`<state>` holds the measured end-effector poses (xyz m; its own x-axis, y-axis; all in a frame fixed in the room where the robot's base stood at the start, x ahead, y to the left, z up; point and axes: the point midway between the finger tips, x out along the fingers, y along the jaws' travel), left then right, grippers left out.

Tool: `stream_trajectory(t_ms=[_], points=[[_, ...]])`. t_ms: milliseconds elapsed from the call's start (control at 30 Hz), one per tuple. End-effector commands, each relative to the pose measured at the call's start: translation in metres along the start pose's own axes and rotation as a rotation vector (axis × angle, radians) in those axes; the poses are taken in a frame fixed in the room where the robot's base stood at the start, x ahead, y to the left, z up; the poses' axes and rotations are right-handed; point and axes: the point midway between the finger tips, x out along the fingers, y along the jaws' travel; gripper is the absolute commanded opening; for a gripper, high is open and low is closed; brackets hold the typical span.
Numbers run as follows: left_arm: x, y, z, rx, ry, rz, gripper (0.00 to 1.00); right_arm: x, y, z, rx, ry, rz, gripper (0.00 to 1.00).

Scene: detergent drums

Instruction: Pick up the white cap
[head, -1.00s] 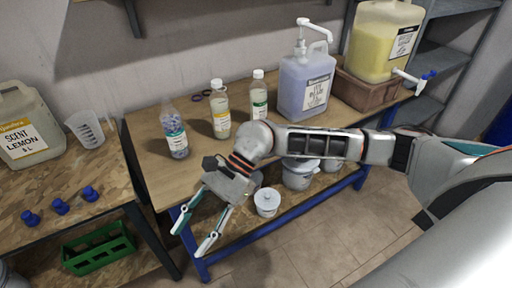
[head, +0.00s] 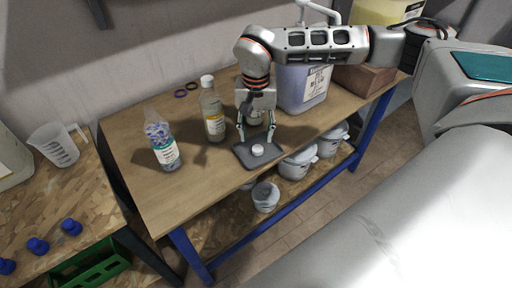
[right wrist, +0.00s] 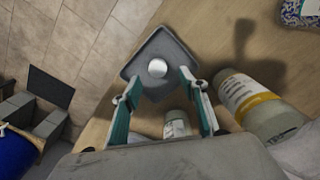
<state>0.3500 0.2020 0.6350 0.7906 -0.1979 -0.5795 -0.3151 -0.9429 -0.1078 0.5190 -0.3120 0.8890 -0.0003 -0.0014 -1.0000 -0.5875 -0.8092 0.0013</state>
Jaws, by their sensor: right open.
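The white cap (head: 258,150) lies on a dark grey square tray (head: 243,157) near the front edge of the wooden table. In the right wrist view the cap (right wrist: 157,68) sits near the middle of the tray (right wrist: 180,50). My right gripper (head: 256,134) is above the back part of the tray, pointing down, with its fingers apart and nothing between them. In the right wrist view its fingertips (right wrist: 158,78) are to either side of the cap, which is clear of both. My left gripper is not in view.
Lidded white tubs (head: 297,163) are on the shelf below.

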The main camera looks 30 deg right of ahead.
Motion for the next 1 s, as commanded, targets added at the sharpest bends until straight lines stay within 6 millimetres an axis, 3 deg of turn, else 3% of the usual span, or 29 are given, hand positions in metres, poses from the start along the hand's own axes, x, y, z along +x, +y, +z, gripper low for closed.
stream_trajectory(t_ms=[333,667,800,1000], points=[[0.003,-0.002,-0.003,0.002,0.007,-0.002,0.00,0.045,0.005,0.003,0.000,-0.001,-0.001,0.43],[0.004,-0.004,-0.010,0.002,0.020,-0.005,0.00,0.051,0.005,0.002,0.001,0.000,-0.002,0.43],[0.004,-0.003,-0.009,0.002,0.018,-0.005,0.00,0.051,0.005,0.002,0.001,0.000,-0.002,0.19],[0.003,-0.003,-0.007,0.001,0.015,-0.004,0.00,0.051,0.005,0.002,0.001,0.000,-0.002,0.17]])
